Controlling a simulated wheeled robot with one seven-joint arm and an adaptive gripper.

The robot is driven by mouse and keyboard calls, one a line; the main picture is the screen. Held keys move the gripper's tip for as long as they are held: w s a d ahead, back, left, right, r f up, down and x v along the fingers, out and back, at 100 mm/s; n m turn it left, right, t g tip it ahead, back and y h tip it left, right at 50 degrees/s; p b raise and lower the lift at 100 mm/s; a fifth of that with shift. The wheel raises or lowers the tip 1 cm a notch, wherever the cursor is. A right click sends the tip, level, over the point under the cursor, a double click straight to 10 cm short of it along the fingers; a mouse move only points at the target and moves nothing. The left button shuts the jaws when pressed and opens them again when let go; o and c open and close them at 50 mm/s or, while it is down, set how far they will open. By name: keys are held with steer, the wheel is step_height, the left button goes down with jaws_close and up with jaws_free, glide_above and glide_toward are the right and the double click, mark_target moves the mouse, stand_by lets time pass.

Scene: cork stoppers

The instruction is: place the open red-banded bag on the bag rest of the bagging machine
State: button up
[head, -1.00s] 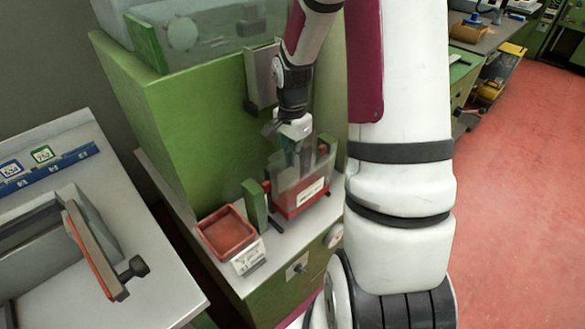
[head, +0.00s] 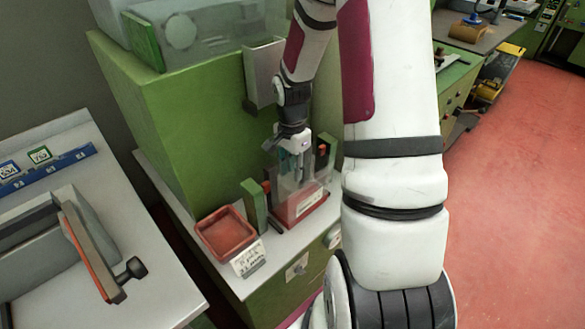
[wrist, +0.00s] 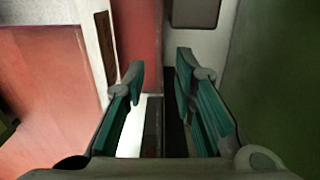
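The red-banded bag (head: 302,208) is a clear, upright bag with a red lower band and a white label. In the head view it stands at the bagging machine (head: 165,130), between the green posts of the bag rest (head: 254,204). My gripper (head: 298,160) points down at the bag's clear upper part. In the wrist view the teal-padded fingers (wrist: 158,80) are partly closed with a gap between them, and the clear film is hard to make out there. The bag has moved along with the gripper. Whether its base touches the rest cannot be told.
A red tray (head: 226,233) and a small printed card (head: 248,258) are on the machine's ledge, left of the bag. A grey bench (head: 160,275) with a clamp-like fixture is at the left. Red floor (head: 510,210) lies open at the right.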

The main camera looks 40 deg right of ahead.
steer(key=shift+r, duration=0.1)
step_height(320, 180, up, 12)
steer(key=shift+a+r+p, duration=0.15)
steer(key=shift+r+p, duration=0.05)
steer(key=shift+p, duration=0.5)
steer(key=s+a+r+n+t, duration=0.1)
steer(key=s+a+r+n, duration=0.75)
steer(key=a+r, duration=0.35)
steer(key=s+a+r+n+t, duration=0.1)
steer(key=s+a+n, duration=0.2)
steer(key=s, duration=0.4)
steer(key=s+a+r+n, duration=0.1)
steer(key=s+a+n, duration=0.3)
steer(key=s+n, duration=0.2)
steer(key=shift+s+a+t, duration=0.25)
steer(key=shift+s+t, duration=0.15)
steer(key=shift+s, duration=0.1)
steer(key=shift+r, duration=0.1)
